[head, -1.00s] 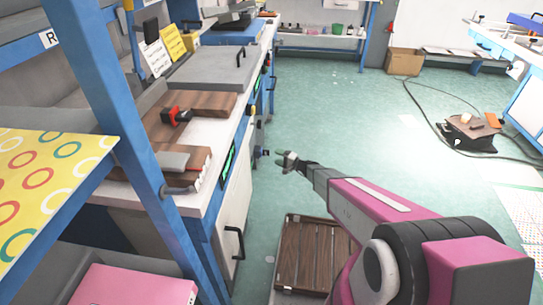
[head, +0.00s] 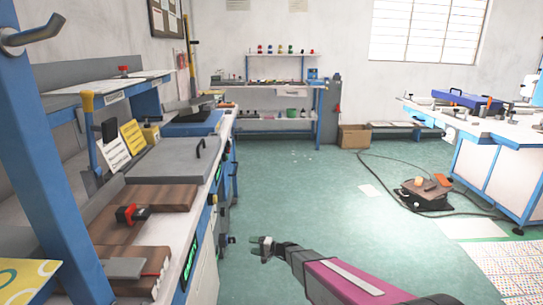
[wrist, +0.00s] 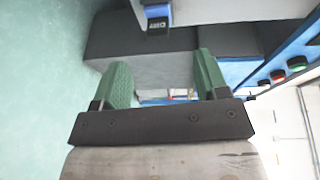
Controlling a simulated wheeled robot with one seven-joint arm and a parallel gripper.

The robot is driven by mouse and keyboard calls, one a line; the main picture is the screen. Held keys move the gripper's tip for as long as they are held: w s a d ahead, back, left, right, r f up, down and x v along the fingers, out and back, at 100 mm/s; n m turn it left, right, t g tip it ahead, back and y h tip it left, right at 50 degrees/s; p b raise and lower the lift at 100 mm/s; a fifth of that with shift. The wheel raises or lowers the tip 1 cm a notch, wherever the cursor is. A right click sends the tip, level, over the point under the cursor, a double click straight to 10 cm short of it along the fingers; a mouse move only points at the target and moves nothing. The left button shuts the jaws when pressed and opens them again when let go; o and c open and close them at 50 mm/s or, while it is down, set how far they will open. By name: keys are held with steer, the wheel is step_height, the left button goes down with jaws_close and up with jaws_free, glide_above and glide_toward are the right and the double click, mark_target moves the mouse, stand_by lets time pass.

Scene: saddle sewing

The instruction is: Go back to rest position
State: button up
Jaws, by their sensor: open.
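My gripper (head: 263,247) is at the end of my pink and black arm, low in the middle of the head view. It is over the floor, just right of the workbench front. In the wrist view my gripper (wrist: 160,80) shows two green fingers set wide apart, with nothing between them. A grey surface and part of the bench front show beyond the fingers.
The workbench (head: 205,235) runs along the left, with wooden boards (head: 147,215) and a red and black tool (head: 131,214) on it. Green floor (head: 320,215) lies open to the right. A low brown stand (head: 423,196) with cables and a white table (head: 490,160) are farther right.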

steer(key=s+d+r+n+g+h, duration=0.1)
steer(key=s+d+r+h, duration=0.4)
steer(key=d, duration=0.4)
steer(key=s+d+r+n+g+h, duration=0.1)
steer(key=s+d+r+g+h, duration=0.1)
steer(key=s+d+r+h, duration=0.4)
steer(key=s+d+r+g+h, duration=0.1)
steer(key=s+d+r+h, duration=0.4)
steer(key=s+d, duration=0.5)
steer(key=d+r, duration=0.2)
steer(key=d, duration=0.2)
steer(key=shift+s+n, duration=0.2)
steer(key=shift+n, duration=0.2)
